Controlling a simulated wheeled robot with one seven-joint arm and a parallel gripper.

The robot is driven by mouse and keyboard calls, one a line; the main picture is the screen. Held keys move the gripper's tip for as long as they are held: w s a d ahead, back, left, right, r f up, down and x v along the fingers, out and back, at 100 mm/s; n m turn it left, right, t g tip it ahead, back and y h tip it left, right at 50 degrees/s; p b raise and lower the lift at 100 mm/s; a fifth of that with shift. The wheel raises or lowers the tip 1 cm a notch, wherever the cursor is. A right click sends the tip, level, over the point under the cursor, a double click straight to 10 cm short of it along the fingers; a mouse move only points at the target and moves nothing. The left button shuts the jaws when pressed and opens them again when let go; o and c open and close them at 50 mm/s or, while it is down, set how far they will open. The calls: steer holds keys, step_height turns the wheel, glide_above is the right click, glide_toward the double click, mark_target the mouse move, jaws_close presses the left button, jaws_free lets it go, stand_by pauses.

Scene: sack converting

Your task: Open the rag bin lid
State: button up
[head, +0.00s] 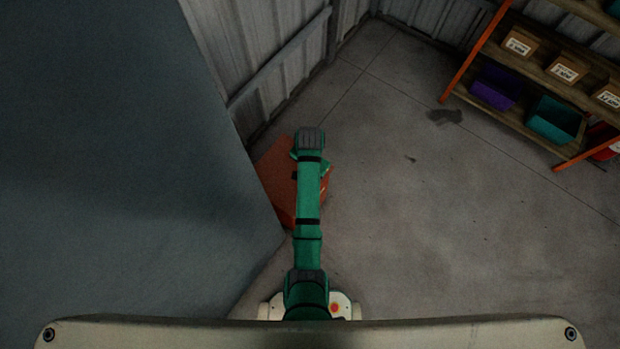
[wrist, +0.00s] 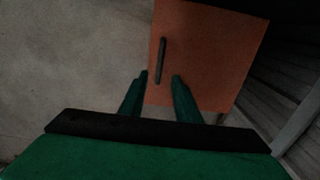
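The rag bin (head: 278,178) is an orange-red box on the floor beside the grey wall-like surface, partly hidden under my green arm. In the wrist view its flat orange face (wrist: 215,55), which looks like the lid lying closed, carries a thin dark bar handle (wrist: 163,60) near its left edge. My gripper (wrist: 159,77) is open and empty, its two green fingers pointing at the bin. The handle shows between and just beyond the fingertips; I cannot tell the height gap.
A large blue-grey surface (head: 120,170) fills the left of the head view. A corrugated metal wall (head: 270,50) stands behind the bin. A shelf rack with a purple bin (head: 497,87) and a teal bin (head: 555,118) stands at the upper right. The concrete floor (head: 430,220) right of the bin is clear.

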step_height(320, 180, down, 9)
steer(key=shift+f, duration=0.1)
stand_by(0.3)
jaws_close()
